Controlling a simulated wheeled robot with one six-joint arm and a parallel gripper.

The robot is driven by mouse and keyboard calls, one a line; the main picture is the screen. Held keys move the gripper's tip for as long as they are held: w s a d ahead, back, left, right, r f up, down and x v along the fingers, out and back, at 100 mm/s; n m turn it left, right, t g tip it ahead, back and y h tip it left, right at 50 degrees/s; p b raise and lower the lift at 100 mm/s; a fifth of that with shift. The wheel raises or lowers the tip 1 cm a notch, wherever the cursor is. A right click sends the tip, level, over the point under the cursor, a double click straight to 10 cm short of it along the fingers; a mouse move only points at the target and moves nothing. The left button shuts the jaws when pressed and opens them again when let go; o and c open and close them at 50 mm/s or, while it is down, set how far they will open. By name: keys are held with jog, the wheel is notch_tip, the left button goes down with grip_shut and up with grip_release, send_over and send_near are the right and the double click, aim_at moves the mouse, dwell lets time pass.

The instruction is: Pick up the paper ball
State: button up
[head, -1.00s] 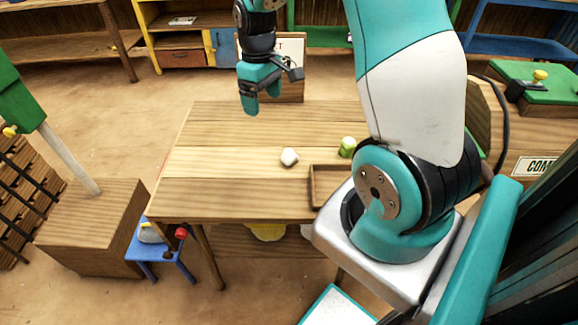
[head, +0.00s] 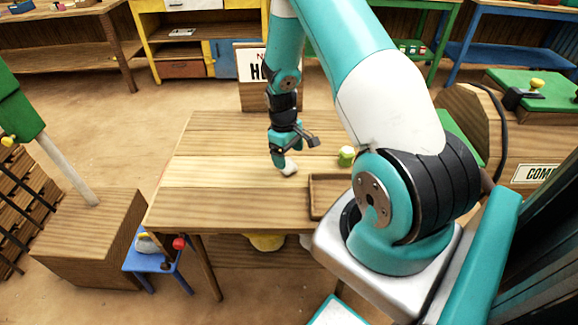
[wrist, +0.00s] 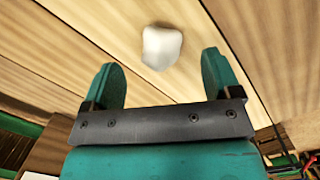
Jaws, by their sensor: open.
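The paper ball (head: 289,167) is a small white lump on the wooden table (head: 220,190). My gripper (head: 280,162) is low over the table, right at the ball in the head view and partly covering it. In the wrist view the paper ball (wrist: 161,47) lies on the planks, a little beyond the fingertips and between their lines. My gripper (wrist: 162,72) shows two teal fingers spread apart with nothing between them. I cannot tell the exact height of the fingertips above the table.
A small green-and-white object (head: 346,156) stands to the right of the ball. A shallow wooden tray (head: 318,199) lies at the front right of the table, by my arm's base. A sign (head: 254,90) stands behind the table. The table's left part is clear.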

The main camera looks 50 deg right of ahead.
aim_at(289, 160)
jog(key=f, duration=0.2)
jog(key=f+p, duration=0.1)
jog(key=f, duration=0.2)
jog(key=shift+s+d+f, duration=0.1)
jog(key=shift+s, duration=0.1)
jog(key=shift+c, duration=0.4)
jog(key=c, duration=0.8)
